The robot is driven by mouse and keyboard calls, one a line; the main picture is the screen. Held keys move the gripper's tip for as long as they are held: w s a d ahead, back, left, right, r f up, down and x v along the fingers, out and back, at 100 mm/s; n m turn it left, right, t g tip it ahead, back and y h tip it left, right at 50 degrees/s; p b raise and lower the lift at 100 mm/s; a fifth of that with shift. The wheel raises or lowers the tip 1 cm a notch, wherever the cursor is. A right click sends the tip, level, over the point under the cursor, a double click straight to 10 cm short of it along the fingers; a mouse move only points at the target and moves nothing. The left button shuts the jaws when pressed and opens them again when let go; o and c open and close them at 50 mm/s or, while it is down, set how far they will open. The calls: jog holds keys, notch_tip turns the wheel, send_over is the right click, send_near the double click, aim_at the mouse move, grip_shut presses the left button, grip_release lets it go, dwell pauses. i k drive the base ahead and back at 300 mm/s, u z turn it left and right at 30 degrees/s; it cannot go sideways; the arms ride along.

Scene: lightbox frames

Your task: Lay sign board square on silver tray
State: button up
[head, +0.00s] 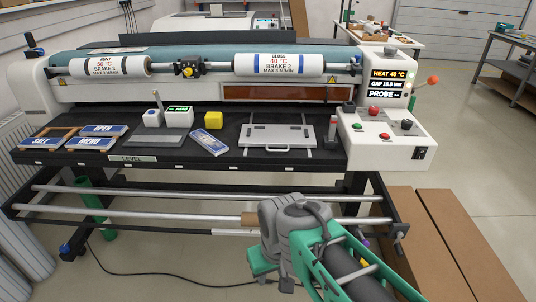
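A blue sign board (209,142) with pale lettering lies turned at an angle on the black bench top, left of the silver tray. The silver tray (278,143) is a flat, light grey plate with small dark marks along its upper part and dark fittings at its corners. No sign board lies on it. My gripper (270,270) is low in the picture, in front of and below the bench edge, well away from both. My wrist hides much of it, and its opening does not show. I see nothing held in it.
Signs OPEN (102,130), SALE (41,142) and MENU (91,143) lie at the left. Rollers (278,64) run behind; a control box (385,135) is at right.

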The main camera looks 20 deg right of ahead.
aim_at(276, 134)
jog(key=u, duration=0.65)
jog(key=i, duration=0.3)
jog(key=u, duration=0.75)
jog(key=i, duration=1.5)
jog(key=z, duration=1.05)
jog(key=i, duration=0.45)
jog(key=z, duration=0.55)
